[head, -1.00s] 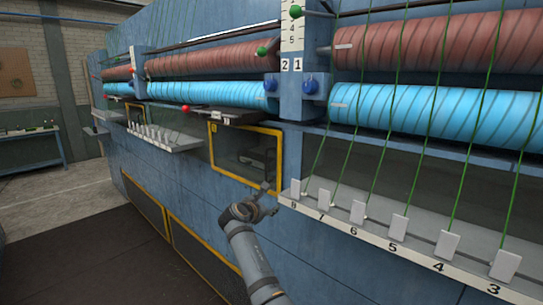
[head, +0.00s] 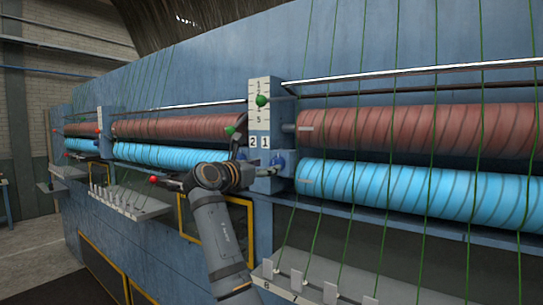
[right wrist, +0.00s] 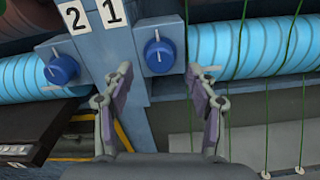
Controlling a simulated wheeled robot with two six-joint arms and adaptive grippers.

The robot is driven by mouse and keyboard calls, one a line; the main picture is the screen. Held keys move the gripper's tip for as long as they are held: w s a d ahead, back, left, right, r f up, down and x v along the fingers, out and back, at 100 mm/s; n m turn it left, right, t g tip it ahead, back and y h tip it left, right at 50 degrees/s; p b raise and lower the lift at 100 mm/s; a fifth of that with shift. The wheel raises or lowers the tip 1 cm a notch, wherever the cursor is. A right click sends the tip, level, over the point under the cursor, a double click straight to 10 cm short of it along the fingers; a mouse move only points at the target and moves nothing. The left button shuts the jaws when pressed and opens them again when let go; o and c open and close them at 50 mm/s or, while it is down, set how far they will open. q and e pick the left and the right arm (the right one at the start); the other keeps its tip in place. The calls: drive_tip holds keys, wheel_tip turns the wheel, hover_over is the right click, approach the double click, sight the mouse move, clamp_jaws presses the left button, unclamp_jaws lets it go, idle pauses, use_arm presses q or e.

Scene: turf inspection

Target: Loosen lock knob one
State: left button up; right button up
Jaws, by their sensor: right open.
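Lock knob one is the blue knob under the "1" label; it shows on the post in the head view (head: 278,162) and in the right wrist view (right wrist: 158,55). A white pointer mark on it points upward in the right wrist view. My right gripper (right wrist: 157,72) is open and empty, its two fingers spread just short of the knob, one to each side in the picture. In the head view its fingers (head: 272,171) are close to the knob; contact cannot be told. A second blue knob (right wrist: 62,68) sits under the "2" label. My left gripper is not in view.
Red rollers (head: 417,130) and blue rollers (head: 420,192) flank the post, with green yarns (head: 397,100) running down on the right. Green-balled levers (head: 261,100) stand above the knobs. A dark ledge (right wrist: 30,125) juts out at lower left.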

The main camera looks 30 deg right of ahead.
sight(274, 164)
drive_tip(key=p+x, duration=0.1)
drive_tip(key=x, duration=0.3)
drive_tip(key=shift+r, duration=0.1)
drive_tip(key=shift+w+d, duration=0.1)
drive_tip(key=shift+d, duration=0.1)
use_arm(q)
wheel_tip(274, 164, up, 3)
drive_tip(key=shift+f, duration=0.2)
use_arm(e)
drive_tip(key=shift+a, duration=0.1)
drive_tip(key=shift+c, duration=1.2)
drive_tip(key=c, duration=0.9)
